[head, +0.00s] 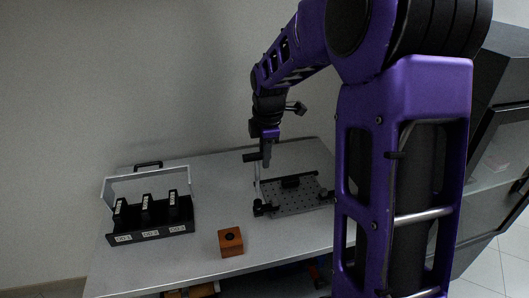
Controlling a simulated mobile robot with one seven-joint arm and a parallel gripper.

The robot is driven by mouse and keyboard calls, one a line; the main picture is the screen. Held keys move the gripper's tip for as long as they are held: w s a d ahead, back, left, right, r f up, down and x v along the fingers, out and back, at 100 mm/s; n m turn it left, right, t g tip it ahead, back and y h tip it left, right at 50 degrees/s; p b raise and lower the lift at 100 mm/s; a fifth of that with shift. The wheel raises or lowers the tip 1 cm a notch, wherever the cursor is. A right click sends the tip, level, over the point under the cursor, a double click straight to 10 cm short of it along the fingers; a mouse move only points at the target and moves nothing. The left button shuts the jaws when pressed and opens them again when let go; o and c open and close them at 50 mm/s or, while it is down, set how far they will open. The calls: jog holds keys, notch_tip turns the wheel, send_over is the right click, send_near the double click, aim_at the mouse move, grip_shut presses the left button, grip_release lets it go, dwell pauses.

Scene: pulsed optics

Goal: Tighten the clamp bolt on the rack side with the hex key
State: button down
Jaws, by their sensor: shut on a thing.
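My gripper (266,160) is above the left end of a dark perforated plate (292,206) on the table. It is shut on the hex key (257,183), whose thin shaft points down, close to upright. The shaft's lower end is at a small black clamp (261,208) at the plate's left edge, the side towards the rack. The clamp bolt is too small to make out, and I cannot tell whether the key's tip sits in it. Another dark clamp-like piece (325,194) is at the plate's right edge.
A black rack (150,236) with a grey handle frame and several labelled modules stands at the left. An orange-brown block (231,249) with a dark hole on top sits at the front. A low black block (290,182) is on the plate. The table (215,205) is clear between rack and plate.

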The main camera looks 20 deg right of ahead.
dwell(0.5)
jog(key=shift+w+r+n+p, duration=0.1)
jog(key=shift+r+n+p, duration=0.05)
jog(key=shift+n+p, duration=0.5)
jog(key=shift+w+a+n+y+p, duration=0.15)
jog(key=shift+n+y+p, duration=0.25)
jog(key=shift+n+p, duration=0.7)
jog(key=shift+w+f+n+b, duration=0.25)
jog(key=shift+n+b, duration=0.1)
jog(key=shift+n, duration=0.3)
jog(key=n, duration=0.3)
jog(key=n+y, duration=0.1)
jog(key=n, duration=0.1)
jog(key=shift+w+a+n+g, duration=0.25)
jog(key=shift+w+n+g, duration=0.05)
jog(key=shift+w+g, duration=0.1)
jog(key=shift+f, duration=0.1)
jog(key=shift+f+b, duration=0.4)
jog(key=shift+f, duration=0.45)
